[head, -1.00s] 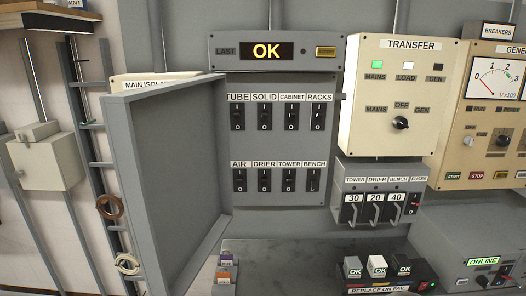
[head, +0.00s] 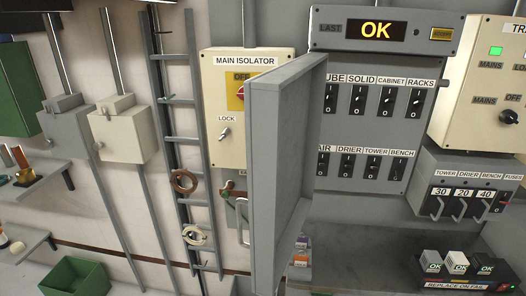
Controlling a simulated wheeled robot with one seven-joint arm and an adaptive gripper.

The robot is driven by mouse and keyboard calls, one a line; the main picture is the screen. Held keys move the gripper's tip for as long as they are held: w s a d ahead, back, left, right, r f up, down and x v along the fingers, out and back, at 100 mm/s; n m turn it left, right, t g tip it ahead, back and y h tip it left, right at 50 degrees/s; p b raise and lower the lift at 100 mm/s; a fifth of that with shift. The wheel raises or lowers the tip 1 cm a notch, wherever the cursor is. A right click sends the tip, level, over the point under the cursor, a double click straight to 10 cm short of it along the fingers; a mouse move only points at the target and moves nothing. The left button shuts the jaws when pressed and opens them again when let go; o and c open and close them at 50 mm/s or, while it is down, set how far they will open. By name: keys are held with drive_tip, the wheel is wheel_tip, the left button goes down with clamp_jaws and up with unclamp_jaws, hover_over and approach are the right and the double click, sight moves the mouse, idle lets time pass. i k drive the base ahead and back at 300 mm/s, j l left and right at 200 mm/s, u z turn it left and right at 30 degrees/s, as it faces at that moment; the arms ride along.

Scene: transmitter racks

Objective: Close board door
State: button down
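The grey board door (head: 285,165) stands wide open in the head view, swung out toward me from the left side of the breaker board (head: 366,136). The door's edge covers the left end of the board, so part of the TUBE and AIR labels is hidden. A pale handle (head: 241,221) shows at the door's left, low on its outer side. The board's two rows of black switches are exposed. My gripper is not in the head view.
The cream main isolator box (head: 232,110) is on the wall just left of the door. A ladder-like cable rack (head: 184,120) stands further left. Fuse holders (head: 461,190) are right of the board. A green bin (head: 75,277) is at the lower left.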

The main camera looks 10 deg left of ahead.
sight(284, 104)
drive_tip(key=j+z, duration=0.15)
drive_tip(key=j, duration=0.8)
drive_tip(key=k+j+z, duration=0.2)
drive_tip(key=j, duration=0.75)
drive_tip(key=i+j, duration=0.05)
drive_tip(key=i, duration=0.05)
